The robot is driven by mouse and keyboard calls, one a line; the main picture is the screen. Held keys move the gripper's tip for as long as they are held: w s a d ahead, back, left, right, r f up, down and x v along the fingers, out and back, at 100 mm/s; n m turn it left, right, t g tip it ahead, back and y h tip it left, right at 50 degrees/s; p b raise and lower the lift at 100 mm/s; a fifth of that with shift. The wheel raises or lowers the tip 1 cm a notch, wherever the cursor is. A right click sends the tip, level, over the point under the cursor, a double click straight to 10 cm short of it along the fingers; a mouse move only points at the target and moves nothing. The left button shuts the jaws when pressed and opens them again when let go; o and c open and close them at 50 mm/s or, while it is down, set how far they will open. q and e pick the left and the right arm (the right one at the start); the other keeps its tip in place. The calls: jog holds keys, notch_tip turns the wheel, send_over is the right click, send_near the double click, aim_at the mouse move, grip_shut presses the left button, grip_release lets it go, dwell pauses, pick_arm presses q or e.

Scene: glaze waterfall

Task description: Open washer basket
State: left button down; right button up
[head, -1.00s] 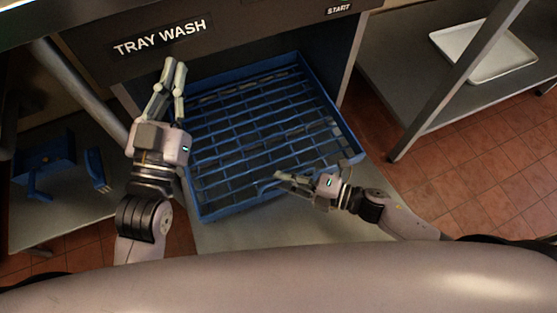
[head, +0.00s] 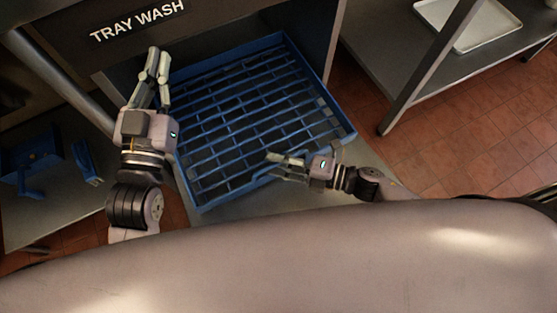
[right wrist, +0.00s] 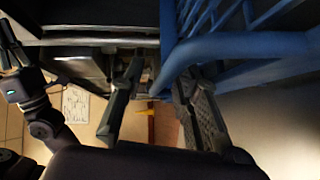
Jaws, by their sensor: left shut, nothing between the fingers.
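The blue washer basket (head: 341,117) is a slatted open tray. It sits partly under the dark TRAY WASH housing (head: 120,45), with its front part sticking out. My left gripper (head: 159,50) is shut and empty at the basket's left side, by the housing's opening. My right gripper (head: 270,166) is over the basket's front edge in the head view. In the right wrist view its fingers (right wrist: 155,95) are spread, with the basket's blue rim (right wrist: 235,45) close by the right finger. Whether they touch is hard to tell.
A grey side table (head: 45,215) at the left holds blue parts (head: 30,155). A metal shelf (head: 400,70) at the right holds a white tray (head: 468,22). Tiled floor (head: 450,130) lies open at the right.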

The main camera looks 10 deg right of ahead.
jog(key=v, duration=1.2)
pick_arm(q)
jog(key=c, duration=2.3)
grip_release()
